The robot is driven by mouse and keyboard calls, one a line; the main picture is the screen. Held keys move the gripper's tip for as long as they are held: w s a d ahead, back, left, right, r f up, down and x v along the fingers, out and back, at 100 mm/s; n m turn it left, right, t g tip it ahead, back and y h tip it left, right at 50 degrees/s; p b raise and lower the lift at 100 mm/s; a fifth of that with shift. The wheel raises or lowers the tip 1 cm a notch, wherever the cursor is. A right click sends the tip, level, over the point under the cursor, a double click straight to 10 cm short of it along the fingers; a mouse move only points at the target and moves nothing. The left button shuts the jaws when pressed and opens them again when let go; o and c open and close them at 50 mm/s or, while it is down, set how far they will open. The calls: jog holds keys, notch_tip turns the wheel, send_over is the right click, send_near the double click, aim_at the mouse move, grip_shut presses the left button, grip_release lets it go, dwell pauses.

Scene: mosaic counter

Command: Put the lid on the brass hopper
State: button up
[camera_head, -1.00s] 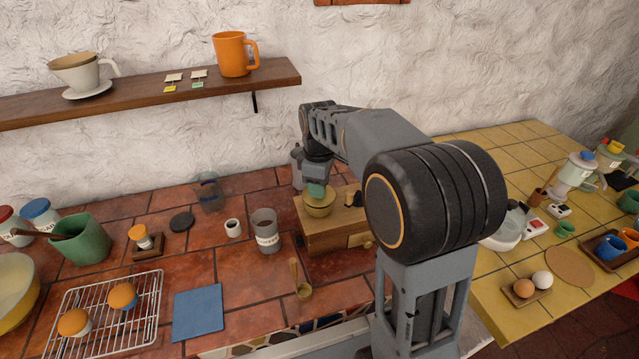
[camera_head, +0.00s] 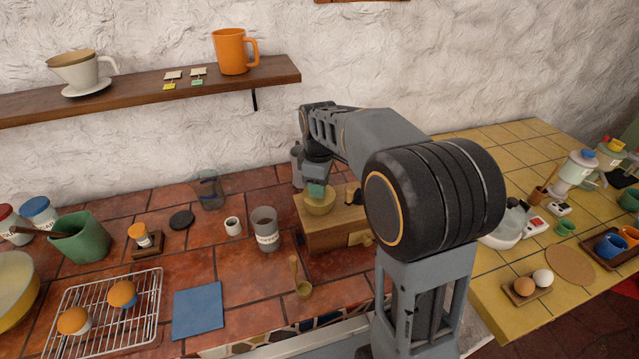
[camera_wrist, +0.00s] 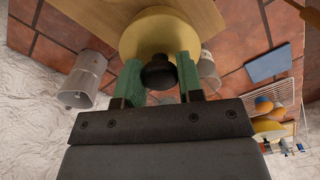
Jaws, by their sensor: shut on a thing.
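My gripper (camera_head: 316,189) has green fingertips, which also show in the wrist view (camera_wrist: 159,78). They are shut on the black knob (camera_wrist: 158,71) of the round brass lid (camera_wrist: 152,32). In the head view the lid is low over the brass hopper (camera_head: 320,207) on the wooden grinder box (camera_head: 335,236). The lid hides most of the hopper in the wrist view. I cannot tell whether the lid touches the rim all round or a small gap is left.
A grey metal pot (camera_wrist: 83,80) stands close behind the grinder. A labelled jar (camera_head: 264,232), a small white cup (camera_head: 233,227) and a brass scoop (camera_head: 303,289) are nearby on the left and front. A blue mat (camera_head: 198,312) lies further left.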

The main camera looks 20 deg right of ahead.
jog(key=o, duration=1.5)
jog(key=shift+r+p, duration=2.9)
jog(key=shift+r, duration=0.65)
